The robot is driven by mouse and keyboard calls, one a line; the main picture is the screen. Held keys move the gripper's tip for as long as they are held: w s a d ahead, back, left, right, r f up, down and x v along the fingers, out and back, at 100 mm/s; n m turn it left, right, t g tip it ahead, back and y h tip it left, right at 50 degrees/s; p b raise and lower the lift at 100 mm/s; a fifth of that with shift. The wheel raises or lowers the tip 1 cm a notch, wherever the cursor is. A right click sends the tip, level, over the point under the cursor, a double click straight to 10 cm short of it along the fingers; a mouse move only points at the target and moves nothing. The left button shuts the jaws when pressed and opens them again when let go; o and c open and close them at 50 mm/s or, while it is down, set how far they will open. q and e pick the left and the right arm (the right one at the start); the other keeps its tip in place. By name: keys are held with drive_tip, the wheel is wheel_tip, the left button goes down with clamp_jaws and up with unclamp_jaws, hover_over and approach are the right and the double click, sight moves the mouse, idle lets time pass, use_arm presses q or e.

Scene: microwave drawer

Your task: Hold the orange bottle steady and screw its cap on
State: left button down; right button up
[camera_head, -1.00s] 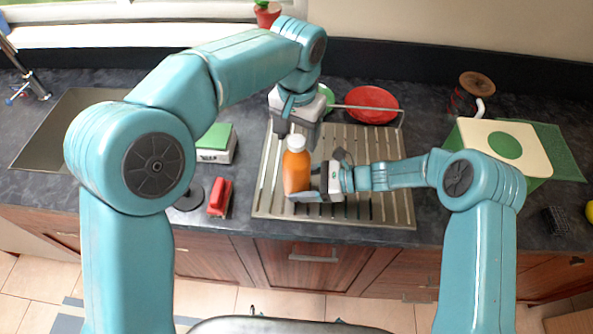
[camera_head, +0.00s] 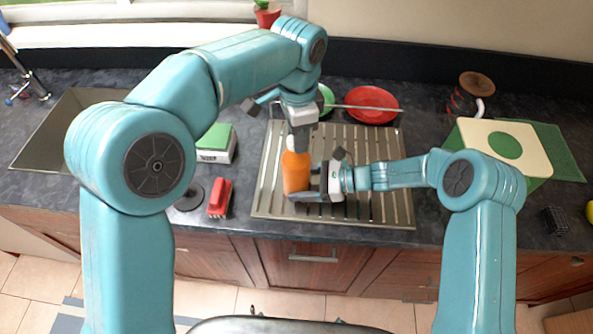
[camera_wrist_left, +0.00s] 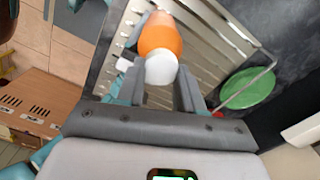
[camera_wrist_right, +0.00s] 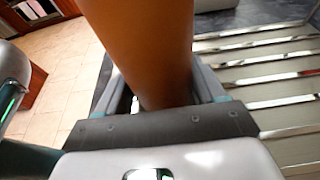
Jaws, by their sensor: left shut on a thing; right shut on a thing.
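The orange bottle (camera_head: 296,173) stands upright on the steel draining board (camera_head: 262,196). My right gripper (camera_head: 318,178) comes from the right and is shut on the bottle's body. In the right wrist view the orange body (camera_wrist_right: 148,40) fills the space between the fingers. My left gripper (camera_head: 298,140) is over the bottle's top, pointing down, and is shut on the white cap (camera_wrist_left: 161,70). In the left wrist view the cap is between the fingers, on the end of the bottle. The fingers mostly hide the cap in the head view; its thread is hidden.
A red plate (camera_head: 372,104) and a green plate (camera_head: 326,99) are behind the board. Left of it are a red brush (camera_head: 220,197), a green-topped white box (camera_head: 216,143) and the sink (camera_head: 60,130). A cutting board (camera_head: 500,145) lies to the right.

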use_arm(q)
drive_tip(key=m, duration=0.4)
drive_tip(key=shift+w+a+m, duration=0.1)
drive_tip(key=shift+a+m, duration=0.05)
drive_tip(key=shift+m, duration=0.15)
drive_tip(key=m, duration=0.4)
drive_tip(key=shift+m, duration=0.3)
drive_tip(key=c, duration=0.8)
unclamp_jaws()
